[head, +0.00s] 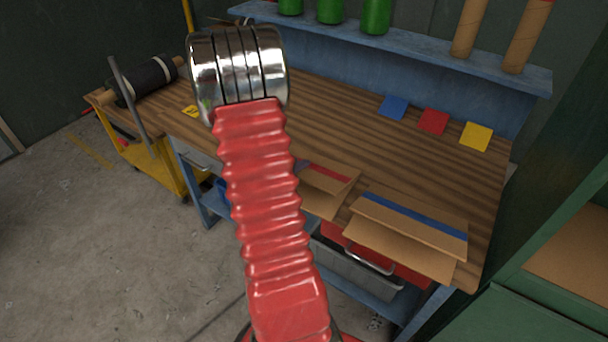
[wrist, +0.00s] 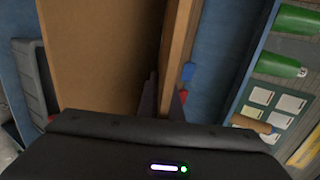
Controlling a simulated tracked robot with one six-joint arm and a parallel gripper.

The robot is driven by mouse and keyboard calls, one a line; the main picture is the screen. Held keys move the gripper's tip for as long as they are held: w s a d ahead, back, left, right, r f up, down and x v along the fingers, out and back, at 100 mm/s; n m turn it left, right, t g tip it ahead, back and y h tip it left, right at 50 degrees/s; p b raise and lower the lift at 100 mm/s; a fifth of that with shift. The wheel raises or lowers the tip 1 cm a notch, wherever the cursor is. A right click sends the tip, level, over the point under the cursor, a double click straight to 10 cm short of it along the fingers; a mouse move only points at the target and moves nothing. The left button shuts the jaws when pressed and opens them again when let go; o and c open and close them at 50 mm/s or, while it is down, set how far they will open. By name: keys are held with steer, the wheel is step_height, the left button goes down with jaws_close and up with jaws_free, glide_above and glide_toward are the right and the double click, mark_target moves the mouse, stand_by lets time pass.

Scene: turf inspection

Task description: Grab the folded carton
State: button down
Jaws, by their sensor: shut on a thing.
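Two brown folded cartons lie at the bench's front edge in the head view: one with a red stripe (head: 328,187), partly hidden behind my arm, and one with a blue stripe (head: 408,228) to its right. In the wrist view a large brown cardboard panel (wrist: 100,50) and a narrow upright cardboard edge (wrist: 181,45) fill the middle. My gripper (wrist: 165,100) is shut on this cardboard, its dark fingers at the narrow edge. My gripper is hidden in the head view. I cannot tell for sure which carton it holds.
The wooden bench (head: 400,160) carries blue, red and yellow squares (head: 433,121) at the back. A blue shelf (head: 400,45) holds green rolls and cardboard tubes. A yellow cart (head: 152,163) stands left. A grey basket (head: 350,262) sits below the bench.

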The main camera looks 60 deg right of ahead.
steer(key=shift+r, duration=5)
